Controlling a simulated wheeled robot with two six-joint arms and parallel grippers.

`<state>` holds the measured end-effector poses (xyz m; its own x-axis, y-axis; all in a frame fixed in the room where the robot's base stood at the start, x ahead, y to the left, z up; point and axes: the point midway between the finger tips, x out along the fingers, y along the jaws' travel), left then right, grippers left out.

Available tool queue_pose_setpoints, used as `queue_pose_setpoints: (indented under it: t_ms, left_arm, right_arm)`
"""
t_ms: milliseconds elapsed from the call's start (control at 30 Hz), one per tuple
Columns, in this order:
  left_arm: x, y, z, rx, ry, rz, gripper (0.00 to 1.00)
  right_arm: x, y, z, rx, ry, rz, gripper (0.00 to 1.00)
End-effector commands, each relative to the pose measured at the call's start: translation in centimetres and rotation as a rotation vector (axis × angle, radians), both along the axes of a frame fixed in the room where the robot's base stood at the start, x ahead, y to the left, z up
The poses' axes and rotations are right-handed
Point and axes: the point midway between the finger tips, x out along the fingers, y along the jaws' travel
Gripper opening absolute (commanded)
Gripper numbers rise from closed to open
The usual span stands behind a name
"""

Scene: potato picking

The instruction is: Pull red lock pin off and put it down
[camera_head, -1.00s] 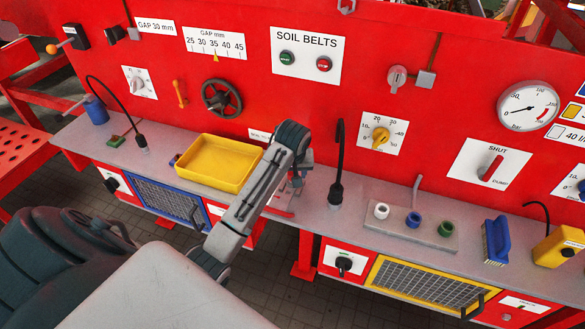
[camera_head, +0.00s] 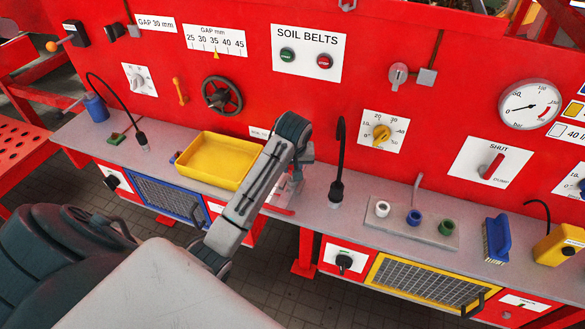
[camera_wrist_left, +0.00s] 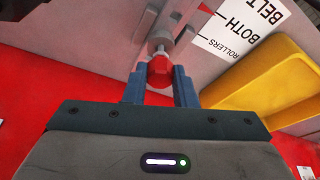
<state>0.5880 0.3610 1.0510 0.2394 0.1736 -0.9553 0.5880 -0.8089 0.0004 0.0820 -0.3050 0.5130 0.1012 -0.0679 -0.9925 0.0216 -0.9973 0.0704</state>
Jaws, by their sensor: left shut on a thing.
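The red lock pin (camera_wrist_left: 160,72) shows in the left wrist view as a red knob between the two blue-grey fingers of my left gripper (camera_wrist_left: 159,86). The fingers are shut on it from both sides. A grey metal collar and shaft (camera_wrist_left: 159,47) sit directly beyond the knob; I cannot tell whether the pin is still seated there. In the head view, my left arm reaches to the bench just right of the yellow tray (camera_head: 215,160), and its wrist hides most of the gripper and the pin. My right gripper is not in view.
A label reading BELT, BOTH, ROLLERS (camera_wrist_left: 240,32) lies beside the pin. A black gooseneck (camera_head: 337,190) stands right of my wrist. A grey block with white, blue and green caps (camera_head: 408,222) and a blue brush (camera_head: 496,239) stand farther right.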

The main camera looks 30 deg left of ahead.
Motion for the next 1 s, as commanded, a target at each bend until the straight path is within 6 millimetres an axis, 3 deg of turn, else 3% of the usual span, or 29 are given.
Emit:
queue_pose_setpoints:
  t_ms: [1000]
  left_arm:
    - [0.0,0.0,3.2,-0.001,0.001,0.000,0.02]
  right_arm:
    - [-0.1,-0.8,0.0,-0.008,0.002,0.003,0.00]
